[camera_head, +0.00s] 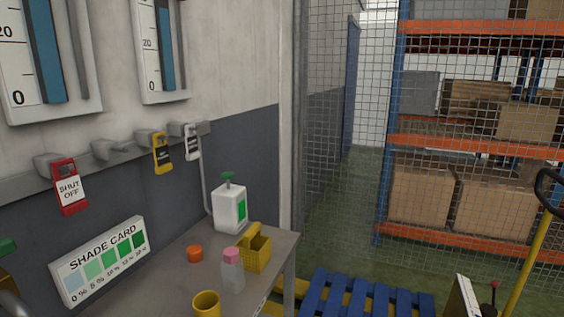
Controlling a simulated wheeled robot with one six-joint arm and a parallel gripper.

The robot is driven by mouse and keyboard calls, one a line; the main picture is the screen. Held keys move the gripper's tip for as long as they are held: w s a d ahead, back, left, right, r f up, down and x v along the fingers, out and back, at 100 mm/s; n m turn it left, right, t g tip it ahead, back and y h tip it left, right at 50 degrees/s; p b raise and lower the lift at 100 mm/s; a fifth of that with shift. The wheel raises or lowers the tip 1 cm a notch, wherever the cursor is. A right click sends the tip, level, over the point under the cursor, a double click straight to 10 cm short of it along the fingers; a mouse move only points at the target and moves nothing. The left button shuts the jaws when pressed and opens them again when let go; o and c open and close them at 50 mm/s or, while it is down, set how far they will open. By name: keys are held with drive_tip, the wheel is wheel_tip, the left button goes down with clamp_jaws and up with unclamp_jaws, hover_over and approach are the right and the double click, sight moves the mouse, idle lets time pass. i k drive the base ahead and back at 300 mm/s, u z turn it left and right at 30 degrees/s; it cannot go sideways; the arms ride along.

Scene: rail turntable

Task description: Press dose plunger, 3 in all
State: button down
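A green plunger (228,178) stands up from the top of a white dispenser (225,210) with a green panel on its side. The dispenser is upright at the back of a grey table (172,265), near the wall. The plunger looks raised above the dispenser's top. I cannot tell which part carries the dose outlet. My gripper is not in view, and nothing visible touches the plunger.
A yellow basket (257,253), a clear bottle with pink cap (232,275), an orange cap (195,254) and a yellow cup (206,304) stand in front of the dispenser. A shade card (100,262) leans left. A blue pallet (365,297) lies right.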

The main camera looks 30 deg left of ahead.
sight(228, 175)
drive_tip(key=u, duration=0.1)
drive_tip(key=i, duration=1.15)
drive_tip(key=u, duration=1.15)
drive_tip(key=i, duration=0.8)
drive_tip(key=u, duration=1.25)
drive_tip(key=i, duration=0.35)
drive_tip(key=u, duration=0.25)
